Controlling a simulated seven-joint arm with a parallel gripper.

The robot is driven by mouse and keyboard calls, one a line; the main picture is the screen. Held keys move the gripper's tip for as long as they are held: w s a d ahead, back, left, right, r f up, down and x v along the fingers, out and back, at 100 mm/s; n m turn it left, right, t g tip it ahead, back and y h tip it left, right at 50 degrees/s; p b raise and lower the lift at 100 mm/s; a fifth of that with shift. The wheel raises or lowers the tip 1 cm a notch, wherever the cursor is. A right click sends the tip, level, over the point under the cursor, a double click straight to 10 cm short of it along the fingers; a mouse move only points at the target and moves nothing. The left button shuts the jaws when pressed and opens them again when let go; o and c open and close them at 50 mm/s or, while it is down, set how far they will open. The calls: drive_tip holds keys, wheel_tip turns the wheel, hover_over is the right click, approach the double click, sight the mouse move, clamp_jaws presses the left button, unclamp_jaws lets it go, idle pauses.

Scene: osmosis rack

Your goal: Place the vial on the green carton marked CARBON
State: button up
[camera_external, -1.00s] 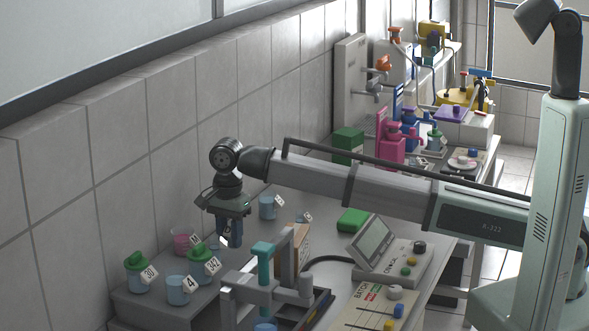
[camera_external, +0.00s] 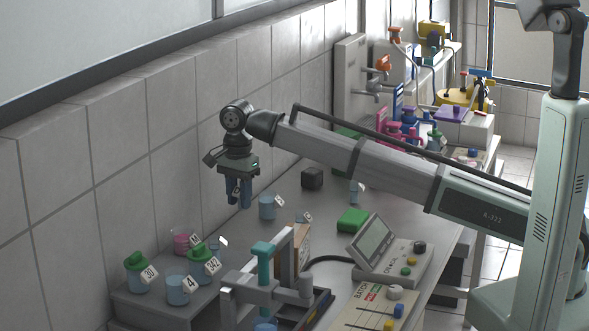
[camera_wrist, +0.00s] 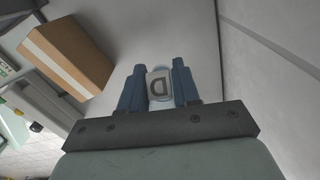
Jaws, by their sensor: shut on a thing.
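My gripper (camera_external: 238,203) is raised above the bench near the tiled wall, blue fingers pointing down. In the wrist view, the fingers (camera_wrist: 160,82) are shut on a small pale vial (camera_wrist: 160,72) with a label reading D. The vial is not clearly visible in the outside view. I cannot read CARBON on either one.
A blue cup (camera_external: 267,208) stands below my gripper. Several labelled cups, including a green-lidded one (camera_external: 138,275), stand on a grey step at front left. A brown box (camera_wrist: 68,55), a dark cube (camera_external: 312,178) and a screen console (camera_external: 380,250) are on the bench.

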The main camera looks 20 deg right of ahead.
drive_tip(key=w+d+r+m, duration=0.2)
drive_tip(key=w+d, duration=0.9)
drive_tip(key=w, duration=0.1)
wheel_tip(320, 180, up, 11)
drive_tip(key=n, duration=0.4)
hover_over(347, 133)
drive_tip(key=shift+f, duration=4.75)
drive_tip(key=shift+f, duration=0.1)
drive_tip(key=o, duration=1)
